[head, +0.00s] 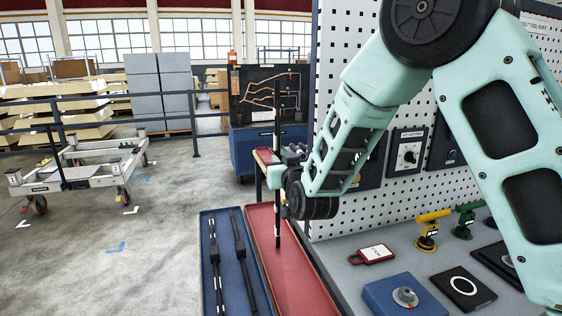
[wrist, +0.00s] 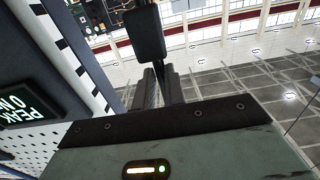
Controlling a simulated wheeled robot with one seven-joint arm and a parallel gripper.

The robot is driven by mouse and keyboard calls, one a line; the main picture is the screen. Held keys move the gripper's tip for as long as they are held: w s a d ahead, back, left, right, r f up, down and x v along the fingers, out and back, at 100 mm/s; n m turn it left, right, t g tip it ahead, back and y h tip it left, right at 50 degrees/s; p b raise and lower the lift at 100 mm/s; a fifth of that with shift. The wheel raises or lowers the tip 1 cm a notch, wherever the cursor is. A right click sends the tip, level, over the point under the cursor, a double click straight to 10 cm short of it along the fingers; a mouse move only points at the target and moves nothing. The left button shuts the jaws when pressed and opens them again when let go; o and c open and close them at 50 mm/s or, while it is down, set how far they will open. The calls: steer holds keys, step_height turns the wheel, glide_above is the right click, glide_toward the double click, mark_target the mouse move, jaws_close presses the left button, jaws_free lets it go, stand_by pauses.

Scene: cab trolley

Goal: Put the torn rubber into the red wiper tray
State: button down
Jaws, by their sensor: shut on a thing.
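A long thin dark strip (head: 278,112), seemingly the torn rubber, stands upright in my gripper (head: 283,165). The jaws are shut on it around its middle.
A blue tray (head: 210,270) beside the red one holds two dark strips (head: 243,258), one with white bands. On the right, a bench carries a red tag (head: 372,254), a blue box (head: 402,297) and yellow and green tools. A perforated panel (head: 345,40) rises behind my arm.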

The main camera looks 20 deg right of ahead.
steer(key=shift+f, duration=0.15)
steer(key=c, duration=1.5)
jaws_free()
steer(key=shift+o, duration=0.2)
